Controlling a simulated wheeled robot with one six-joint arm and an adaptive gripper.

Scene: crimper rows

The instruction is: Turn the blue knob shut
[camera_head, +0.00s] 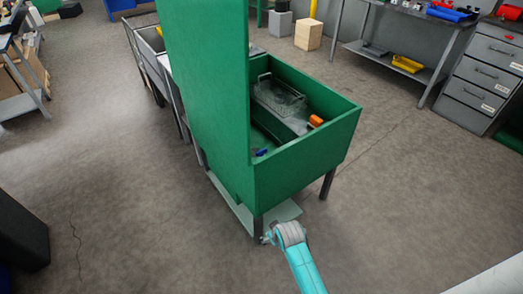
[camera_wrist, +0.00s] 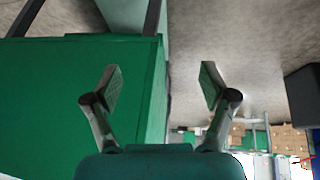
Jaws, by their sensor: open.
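A small blue thing (camera_head: 261,152), which looks like the blue knob, shows inside the green box (camera_head: 310,168) at its near left corner. It is partly hidden by the box wall, and its turn position cannot be told. My gripper (camera_wrist: 161,84) is open and empty in the wrist view. It is outside the box, low by the near leg, well apart from the blue thing. The green wall (camera_wrist: 75,95) fills the left of the wrist view. The knob does not show there.
A tall green panel (camera_head: 208,90) rises on the box's left side. An orange thing (camera_head: 316,120) and a clear basket (camera_head: 279,97) are inside the box. A grey drawer cabinet (camera_head: 485,80) and workbench stand at the back right. The floor to the right is clear.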

